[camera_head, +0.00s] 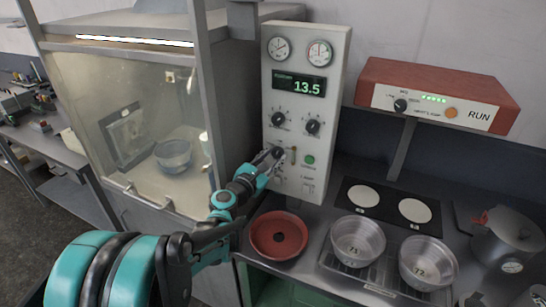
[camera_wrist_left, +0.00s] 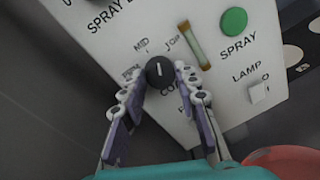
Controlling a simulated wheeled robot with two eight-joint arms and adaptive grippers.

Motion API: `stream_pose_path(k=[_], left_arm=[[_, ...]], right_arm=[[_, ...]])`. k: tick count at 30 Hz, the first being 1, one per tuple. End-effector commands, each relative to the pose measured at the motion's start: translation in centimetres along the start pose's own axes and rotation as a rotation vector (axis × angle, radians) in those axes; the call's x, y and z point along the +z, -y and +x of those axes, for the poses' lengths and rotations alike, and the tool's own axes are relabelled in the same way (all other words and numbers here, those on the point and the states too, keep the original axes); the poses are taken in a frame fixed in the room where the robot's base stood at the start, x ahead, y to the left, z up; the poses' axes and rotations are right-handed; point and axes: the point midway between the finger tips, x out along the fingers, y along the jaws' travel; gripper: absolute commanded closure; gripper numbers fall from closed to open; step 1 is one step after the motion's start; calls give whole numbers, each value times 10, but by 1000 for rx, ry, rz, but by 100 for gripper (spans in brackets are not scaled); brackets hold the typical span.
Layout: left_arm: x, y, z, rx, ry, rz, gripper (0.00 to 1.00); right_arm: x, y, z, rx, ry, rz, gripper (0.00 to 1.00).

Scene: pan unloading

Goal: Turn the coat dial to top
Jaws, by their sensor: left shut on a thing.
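The coat dial (camera_wrist_left: 159,71) is a small black knob with a white pointer line on the white control panel (camera_head: 309,75). In the left wrist view the line stands about upright in the picture, between the labels MID and one that looks like TOP; other labels are partly hidden by the fingers. My left gripper (camera_wrist_left: 158,77) has a fingertip on each side of the dial and is shut on it. In the head view my left gripper (camera_head: 274,156) reaches the panel's lower part and covers most of the dial. My right gripper is not in view.
A green SPRAY button (camera_wrist_left: 233,21), a glass sight tube (camera_wrist_left: 194,45) and a white LAMP switch (camera_wrist_left: 258,93) sit close by. Below are a red round pan (camera_head: 279,257) and metal pots (camera_head: 358,263). A glazed cabinet (camera_head: 75,85) stands left.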

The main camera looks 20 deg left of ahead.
Motion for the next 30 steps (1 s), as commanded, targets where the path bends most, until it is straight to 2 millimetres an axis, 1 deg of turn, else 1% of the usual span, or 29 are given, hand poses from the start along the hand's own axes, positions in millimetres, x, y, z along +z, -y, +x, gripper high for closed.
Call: stream_pose_path(k=[6,15,22,30], left_arm=[[1,0,0,2,-18,201,98],[2,0,0,2,-38,440,98],[2,0,0,3,-49,558,98],[2,0,0,3,-54,618,98]], right_arm=[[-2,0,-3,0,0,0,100],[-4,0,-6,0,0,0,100],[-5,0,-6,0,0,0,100],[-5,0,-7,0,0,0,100]])
